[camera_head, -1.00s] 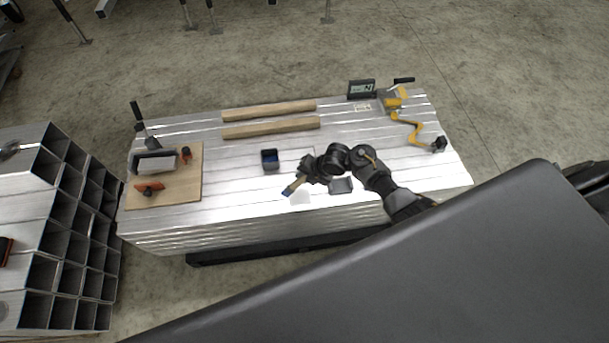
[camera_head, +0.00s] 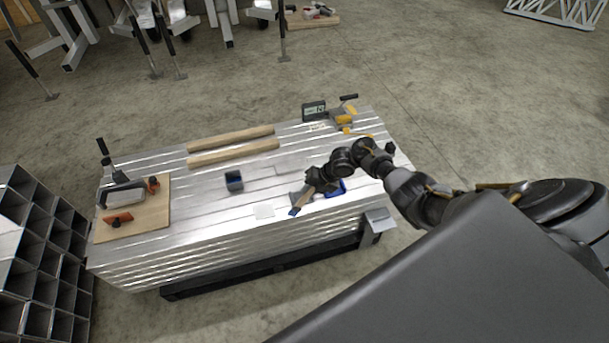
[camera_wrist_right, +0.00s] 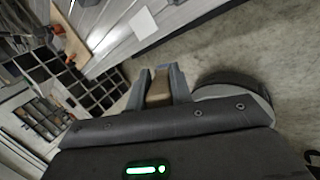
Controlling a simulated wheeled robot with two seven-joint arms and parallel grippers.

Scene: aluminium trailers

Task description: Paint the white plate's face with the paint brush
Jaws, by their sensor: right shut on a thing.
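The white plate (camera_head: 264,211) lies flat near the front edge of the metal-topped table, face up. It also shows in the right wrist view (camera_wrist_right: 143,23). My right gripper (camera_head: 306,193) is shut on the paint brush (camera_head: 298,204), which has a wooden handle and a blue tip. The brush slants down to the left, its tip just right of the plate in the head view. I cannot tell how high the tip is. In the wrist view the brush handle (camera_wrist_right: 159,90) sits between the fingers. My left gripper is not in view.
A dark open box with blue inside (camera_head: 234,181) stands behind the plate. A blue item (camera_head: 337,188) is partly hidden by my right arm. A wooden board (camera_head: 140,215) with tools is at left. Two wooden bars (camera_head: 233,153) lie at the back. Table left of the plate is clear.

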